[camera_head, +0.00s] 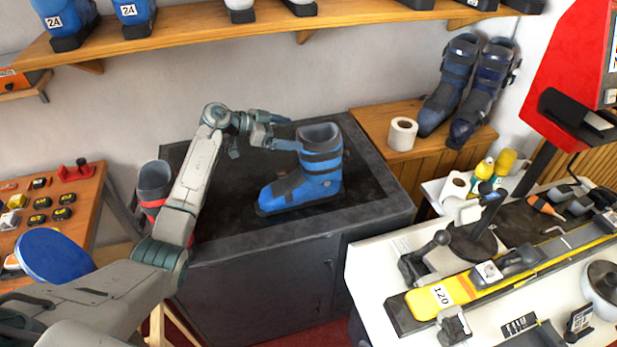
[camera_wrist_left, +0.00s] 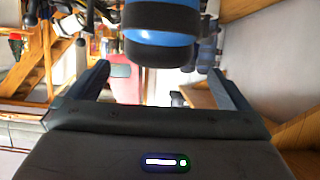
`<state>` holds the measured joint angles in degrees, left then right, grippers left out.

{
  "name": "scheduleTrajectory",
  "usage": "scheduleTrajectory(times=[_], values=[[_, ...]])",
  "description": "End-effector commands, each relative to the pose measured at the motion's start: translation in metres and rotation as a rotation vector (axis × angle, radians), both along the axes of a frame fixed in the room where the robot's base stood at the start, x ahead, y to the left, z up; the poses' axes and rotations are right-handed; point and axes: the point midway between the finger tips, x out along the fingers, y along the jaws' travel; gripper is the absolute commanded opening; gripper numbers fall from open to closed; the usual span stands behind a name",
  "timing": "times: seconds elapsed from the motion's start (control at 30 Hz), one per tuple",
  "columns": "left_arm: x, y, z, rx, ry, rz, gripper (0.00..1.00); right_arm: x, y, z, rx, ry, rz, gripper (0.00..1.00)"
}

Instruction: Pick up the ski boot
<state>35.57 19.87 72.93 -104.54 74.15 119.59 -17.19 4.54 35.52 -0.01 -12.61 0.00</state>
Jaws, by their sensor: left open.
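The blue and black ski boot (camera_head: 303,182) stands upright on the dark bench top (camera_head: 375,208), its toe to the left. My left gripper (camera_head: 293,134) is open at the upper left of its cuff. One finger reaches close to the cuff; whether it touches, I cannot tell. In the left wrist view the boot's blue and black cuff (camera_wrist_left: 160,35) shows beyond and between the open fingers of the left gripper (camera_wrist_left: 158,72), with nothing held. My right gripper is in neither view.
A grey and red boot (camera_head: 154,182) is partly hidden behind my left arm. Two dark boots (camera_head: 455,82) and a paper roll (camera_head: 402,134) stand on a wooden cabinet. A shelf (camera_head: 240,32) runs above. A white table (camera_head: 375,290) with a yellow ski (camera_head: 440,295) is at right.

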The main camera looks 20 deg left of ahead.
Motion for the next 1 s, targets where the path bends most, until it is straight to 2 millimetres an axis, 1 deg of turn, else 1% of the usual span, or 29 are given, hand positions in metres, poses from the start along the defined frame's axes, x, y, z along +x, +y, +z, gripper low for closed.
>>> scheduleTrajectory(times=[0.07,0.17,0.23,0.5,0.63,0.8,1.0], values=[[0.005,-0.008,-0.003,-0.003,-0.001,-0.001,1.0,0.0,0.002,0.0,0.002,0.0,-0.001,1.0],[0.008,-0.012,-0.005,0.0,-0.003,0.0,1.0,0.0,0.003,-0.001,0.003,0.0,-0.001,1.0],[0.009,-0.014,-0.008,0.0,-0.004,0.0,1.0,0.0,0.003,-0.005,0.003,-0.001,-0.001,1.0],[0.021,-0.036,-0.022,-0.002,-0.004,-0.002,1.0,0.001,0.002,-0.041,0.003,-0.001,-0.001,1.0],[0.028,-0.046,-0.025,-0.002,-0.004,-0.002,1.0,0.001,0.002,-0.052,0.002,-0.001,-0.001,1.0],[0.032,-0.053,-0.025,-0.001,-0.003,-0.001,1.0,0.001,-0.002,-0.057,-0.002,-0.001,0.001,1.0],[0.033,-0.053,-0.024,-0.001,-0.003,-0.001,1.0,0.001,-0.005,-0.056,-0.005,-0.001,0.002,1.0]])
